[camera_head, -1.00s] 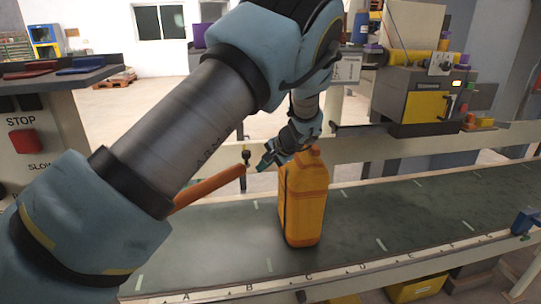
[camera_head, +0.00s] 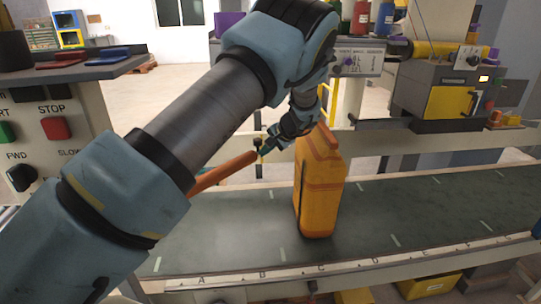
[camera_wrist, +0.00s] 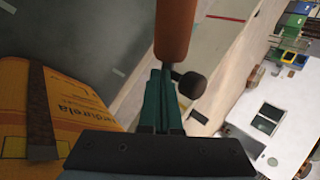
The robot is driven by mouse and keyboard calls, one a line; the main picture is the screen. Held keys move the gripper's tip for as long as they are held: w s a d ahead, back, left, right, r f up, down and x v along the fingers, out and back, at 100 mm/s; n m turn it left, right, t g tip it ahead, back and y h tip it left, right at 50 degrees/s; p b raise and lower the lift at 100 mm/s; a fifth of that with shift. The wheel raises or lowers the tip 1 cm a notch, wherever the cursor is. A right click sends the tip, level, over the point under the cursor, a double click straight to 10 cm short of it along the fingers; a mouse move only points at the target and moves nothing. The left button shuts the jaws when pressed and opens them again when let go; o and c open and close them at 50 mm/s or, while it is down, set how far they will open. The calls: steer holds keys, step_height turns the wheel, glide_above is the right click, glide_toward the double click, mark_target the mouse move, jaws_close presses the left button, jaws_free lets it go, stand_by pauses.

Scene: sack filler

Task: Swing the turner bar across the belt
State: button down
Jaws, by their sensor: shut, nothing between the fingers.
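The orange turner bar (camera_head: 224,173) reaches out over the belt (camera_head: 240,225) from behind my arm, and its rounded end is close to my gripper. In the wrist view the bar (camera_wrist: 175,30) comes down from the top edge, with a dark knob (camera_wrist: 192,84) beside its end. My gripper (camera_head: 268,148) is shut with nothing between its fingers. In the wrist view its green fingertips (camera_wrist: 164,75) are together at the bar's end; I cannot tell whether they touch it. My arm hides the bar's other end.
An orange sack (camera_head: 319,185) stands on the belt just right of my gripper, and fills the left of the wrist view (camera_wrist: 65,115). A control panel (camera_head: 55,130) is at the left. A yellow-and-grey machine (camera_head: 445,92) stands behind the belt. The belt's right part is clear.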

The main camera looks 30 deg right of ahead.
steer(key=w+a+n+b, duration=0.1)
steer(key=w+a, duration=0.4)
steer(key=w, duration=0.5)
steer(key=w+a+n+y+b, duration=0.1)
steer(key=w+a, duration=0.5)
steer(key=w, duration=0.4)
steer(key=shift+g+y+b, duration=0.3)
steer(key=shift+g, duration=0.1)
